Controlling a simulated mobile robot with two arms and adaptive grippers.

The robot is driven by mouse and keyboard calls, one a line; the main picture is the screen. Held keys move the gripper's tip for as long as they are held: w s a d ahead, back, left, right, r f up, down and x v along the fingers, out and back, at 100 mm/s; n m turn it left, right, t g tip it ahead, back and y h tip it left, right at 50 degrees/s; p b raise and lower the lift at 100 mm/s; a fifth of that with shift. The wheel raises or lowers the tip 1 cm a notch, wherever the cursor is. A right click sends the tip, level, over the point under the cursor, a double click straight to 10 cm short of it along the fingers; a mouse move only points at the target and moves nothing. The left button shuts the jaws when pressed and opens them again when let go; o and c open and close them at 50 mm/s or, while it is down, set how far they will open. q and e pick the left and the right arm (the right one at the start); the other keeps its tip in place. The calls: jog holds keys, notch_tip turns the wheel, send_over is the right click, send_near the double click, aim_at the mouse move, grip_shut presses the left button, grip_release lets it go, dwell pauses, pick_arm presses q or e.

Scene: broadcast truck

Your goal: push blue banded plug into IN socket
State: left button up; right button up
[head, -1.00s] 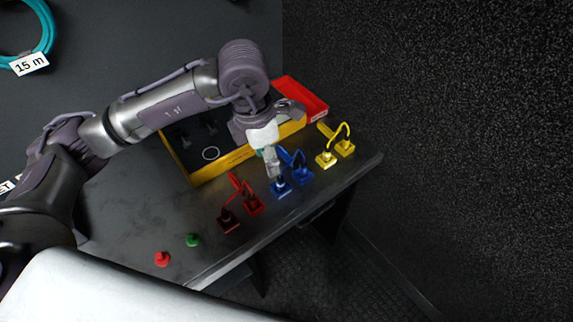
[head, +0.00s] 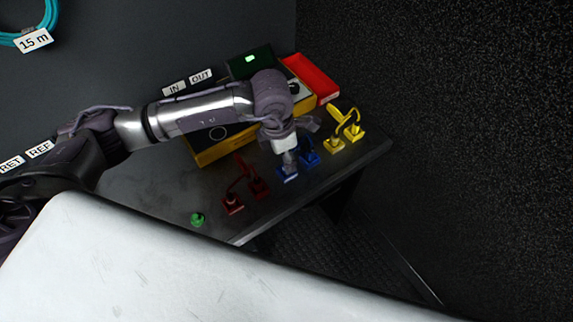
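Two joined blue pieces stand on the dark table, a left one (head: 289,174) and a right one (head: 311,158); no band can be made out. My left gripper (head: 288,160) points down at the left blue piece, with its narrow fingertips at or just over its top. Whether the fingers are closed on it is too small to tell. The IN label (head: 174,88) shows on the back wall, beside the OUT label (head: 201,75). I cannot make out the IN socket; my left arm covers part of the area below the labels. My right gripper is not in view.
Red pieces (head: 233,204) stand left of the blue ones, yellow pieces (head: 334,145) right. Behind are a yellow-edged case (head: 225,147), a red tray (head: 312,78) and a dark box with a green light (head: 250,61). A green knob (head: 197,219) stands near the front.

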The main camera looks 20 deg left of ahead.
pick_arm(q)
notch_tip(320, 180, down, 3)
jog(key=shift+w+d+f, duration=0.1)
jog(key=shift+d+f, duration=0.05)
jog(key=shift+f, duration=0.05)
jog(key=shift+c, duration=0.3)
grip_shut()
jog(key=shift+r, duration=0.15)
